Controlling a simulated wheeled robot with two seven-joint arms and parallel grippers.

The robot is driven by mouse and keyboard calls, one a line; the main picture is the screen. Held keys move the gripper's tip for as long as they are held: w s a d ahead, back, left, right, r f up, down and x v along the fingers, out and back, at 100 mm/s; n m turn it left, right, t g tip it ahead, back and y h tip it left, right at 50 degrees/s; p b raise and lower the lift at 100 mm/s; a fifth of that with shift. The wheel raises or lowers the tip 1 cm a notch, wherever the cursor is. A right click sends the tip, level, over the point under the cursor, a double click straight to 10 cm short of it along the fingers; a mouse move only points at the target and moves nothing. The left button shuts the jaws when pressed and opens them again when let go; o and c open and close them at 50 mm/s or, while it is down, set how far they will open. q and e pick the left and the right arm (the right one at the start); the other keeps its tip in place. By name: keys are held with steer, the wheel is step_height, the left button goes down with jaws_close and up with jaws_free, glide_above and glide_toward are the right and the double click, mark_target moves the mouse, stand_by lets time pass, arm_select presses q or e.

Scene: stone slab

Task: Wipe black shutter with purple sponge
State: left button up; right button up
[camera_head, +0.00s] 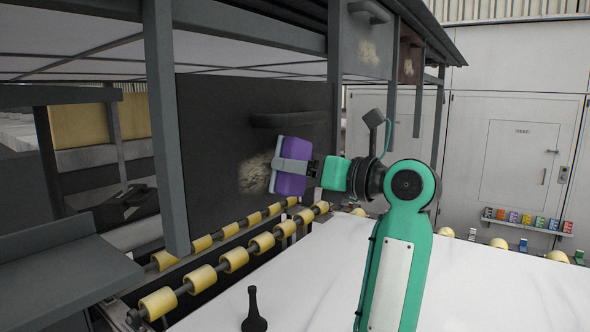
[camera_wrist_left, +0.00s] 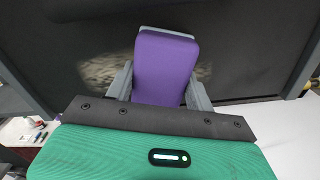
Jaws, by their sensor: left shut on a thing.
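The purple sponge (camera_head: 293,177) has a pale grey layer on the side facing the black shutter (camera_head: 215,120). My left gripper (camera_head: 292,167) is shut on it, with one finger on either side in the left wrist view (camera_wrist_left: 160,88). The sponge (camera_wrist_left: 165,62) is held up at the shutter, just right of a pale dirt smudge (camera_head: 254,176). In the left wrist view the smudge (camera_wrist_left: 100,70) shows on both sides of the sponge, which hides its middle. I cannot tell whether the sponge touches the shutter. My right gripper is not in view.
A grey frame post (camera_head: 165,130) stands left of the shutter. Yellow rollers (camera_head: 235,259) run below it. A white stone slab (camera_head: 480,290) fills the foreground, with a small black bottle-shaped object (camera_head: 254,312) near its front left. A shelf of coloured sponges (camera_head: 525,220) hangs on the back wall.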

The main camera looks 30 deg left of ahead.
mark_target(242, 178)
arm_select(q)
steer(key=shift+w+d, duration=0.1)
steer(key=shift+w, duration=1.35)
steer(key=shift+s+d+f+b, duration=0.1)
steer(key=shift+d+f+b, duration=0.1)
steer(key=shift+b, duration=0.8)
steer(key=shift+s+f+b, duration=0.1)
steer(key=shift+s+b, duration=0.45)
steer(key=shift+s, duration=0.2)
steer(key=shift+s+a+b, duration=0.1)
steer(key=shift+s+b, duration=0.2)
steer(key=shift+s, duration=0.55)
steer(key=shift+s+a+b, duration=0.1)
steer(key=shift+s+b, duration=0.25)
steer(key=shift+s, duration=0.25)
steer(key=shift+s+a+b, duration=0.1)
steer(key=shift+s+b, duration=0.25)
steer(key=shift+s, duration=0.7)
steer(key=shift+s+a+b, duration=0.15)
steer(key=shift+s+b, duration=0.2)
steer(key=shift+s, duration=0.4)
steer(key=shift+s+a+r, duration=0.1)
steer(key=shift+s+r, duration=0.1)
steer(key=shift+s, duration=0.6)
steer(key=shift+s+a+b, duration=0.1)
steer(key=shift+s+b, duration=0.45)
steer(key=shift+s, duration=1.05)
